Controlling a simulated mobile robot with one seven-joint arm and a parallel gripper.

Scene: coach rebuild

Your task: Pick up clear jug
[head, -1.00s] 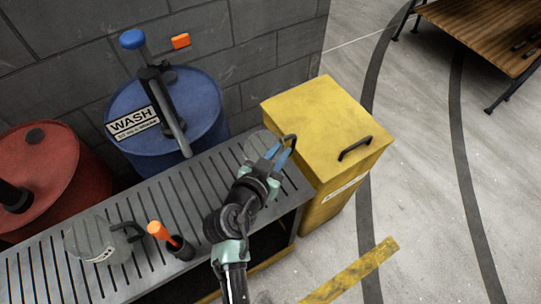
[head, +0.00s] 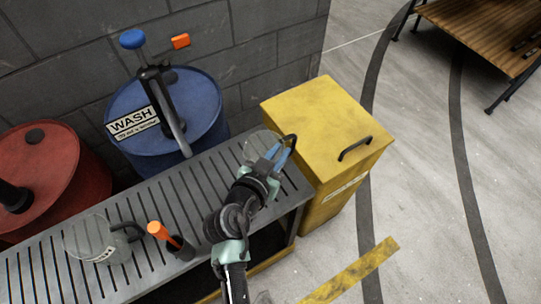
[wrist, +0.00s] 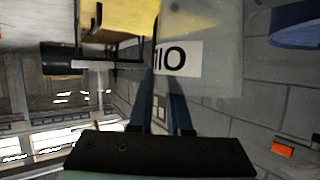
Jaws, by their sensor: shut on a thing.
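A clear jug (head: 258,144) with a dark handle is at the right end of the slatted metal bench, partly hidden by my gripper (head: 279,153). My gripper's blue fingers are shut on this jug at its handle side. In the wrist view the jug's see-through wall (wrist: 222,75) and white label (wrist: 178,60) show just beyond my fingers (wrist: 162,100). I cannot tell whether the jug's base touches the bench. A second clear jug (head: 88,238) with a dark handle stands at the left of the bench, away from my gripper.
A yellow bin (head: 318,120) stands close at the right. A blue WASH drum (head: 200,105) with a pump and a red drum (head: 45,165) stand behind.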

